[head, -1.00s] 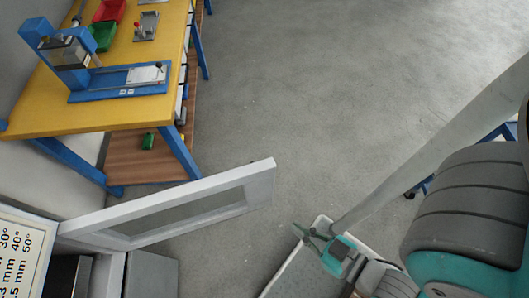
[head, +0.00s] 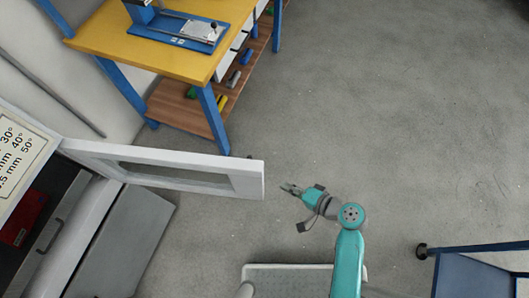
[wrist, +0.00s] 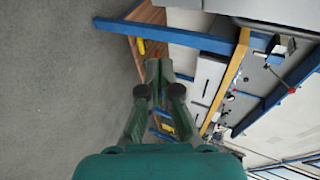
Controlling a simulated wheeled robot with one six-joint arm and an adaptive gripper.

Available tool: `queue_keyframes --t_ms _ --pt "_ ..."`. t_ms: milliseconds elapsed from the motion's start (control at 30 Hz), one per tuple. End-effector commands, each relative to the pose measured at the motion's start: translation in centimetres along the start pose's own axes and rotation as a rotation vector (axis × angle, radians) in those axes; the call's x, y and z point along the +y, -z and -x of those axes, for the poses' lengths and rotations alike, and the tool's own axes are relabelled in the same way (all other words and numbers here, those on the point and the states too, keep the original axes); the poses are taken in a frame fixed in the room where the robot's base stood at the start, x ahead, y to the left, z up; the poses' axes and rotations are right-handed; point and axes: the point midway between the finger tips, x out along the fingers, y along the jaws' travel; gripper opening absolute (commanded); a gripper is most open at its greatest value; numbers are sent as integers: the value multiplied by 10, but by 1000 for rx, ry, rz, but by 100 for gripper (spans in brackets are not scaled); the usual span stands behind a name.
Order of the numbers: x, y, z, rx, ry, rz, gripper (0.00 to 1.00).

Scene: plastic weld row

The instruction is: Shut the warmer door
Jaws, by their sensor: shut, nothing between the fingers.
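The warmer door (head: 180,168) is a white framed panel with a window. It stands open in the head view, reaching right from its hinge side at the left. The warmer's opening (head: 45,225) shows at the lower left, with a dark inside and a red item in it. My gripper (head: 286,187) is shut and empty, just right of the door's free end, with a small gap between them in the picture. In the wrist view my gripper (wrist: 155,75) points toward the blue-legged bench. The door cannot be made out there.
A yellow workbench (head: 140,48) with blue legs and a wooden lower shelf (head: 180,108) stands beyond the door. A blue-framed cart (head: 480,270) is at the lower right. A sign (head: 18,150) is at the left edge. The grey floor right of my gripper is clear.

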Motion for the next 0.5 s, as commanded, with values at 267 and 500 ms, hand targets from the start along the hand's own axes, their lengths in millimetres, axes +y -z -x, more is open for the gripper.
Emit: queue_keyframes --t_ms 267,500 --pt "-82 59 4 -297 280 5 0" --pt "-125 87 32 -472 426 62 0"
